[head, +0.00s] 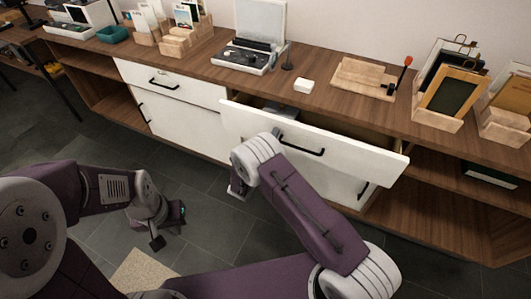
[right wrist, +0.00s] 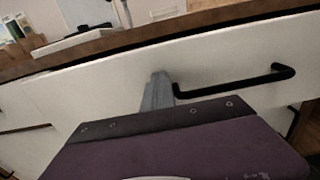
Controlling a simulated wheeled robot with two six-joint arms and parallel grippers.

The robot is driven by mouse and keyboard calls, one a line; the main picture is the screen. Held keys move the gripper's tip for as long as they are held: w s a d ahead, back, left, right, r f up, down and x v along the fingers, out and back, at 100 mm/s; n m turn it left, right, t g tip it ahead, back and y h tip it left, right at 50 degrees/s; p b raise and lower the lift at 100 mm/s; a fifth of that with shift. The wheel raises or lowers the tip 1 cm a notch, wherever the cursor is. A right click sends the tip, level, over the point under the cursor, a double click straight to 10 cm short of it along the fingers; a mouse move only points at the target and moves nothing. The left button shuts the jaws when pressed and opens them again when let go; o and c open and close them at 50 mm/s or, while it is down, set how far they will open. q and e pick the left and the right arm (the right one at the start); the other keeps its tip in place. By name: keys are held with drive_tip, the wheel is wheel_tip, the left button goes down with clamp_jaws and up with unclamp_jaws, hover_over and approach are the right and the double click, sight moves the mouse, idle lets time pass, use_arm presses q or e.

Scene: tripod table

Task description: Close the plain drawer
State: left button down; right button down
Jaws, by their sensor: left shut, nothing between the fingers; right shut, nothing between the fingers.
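The plain drawer (head: 335,143) has a white front with a black bar handle (head: 302,146). It is pulled out from the cabinet, with its dark inside showing behind the front. In the right wrist view the drawer front (right wrist: 220,60) spans the picture, with its handle (right wrist: 240,84) right of centre. My right gripper (right wrist: 158,90) is shut and empty, close in front of the drawer front beside the handle's left end; I cannot tell whether it touches. My left gripper (head: 157,226) is shut and empty, low over the floor at left.
A closed white drawer (head: 170,84) with a black handle is to the left. Open shelves flank the drawers.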

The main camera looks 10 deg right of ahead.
drive_tip(key=b+x, duration=0.3)
drive_tip(key=x, duration=0.6)
drive_tip(key=shift+w+d, duration=0.2)
drive_tip(key=shift+w, duration=0.05)
drive_tip(key=shift+w+r, duration=0.1)
drive_tip(key=shift+r, duration=0.2)
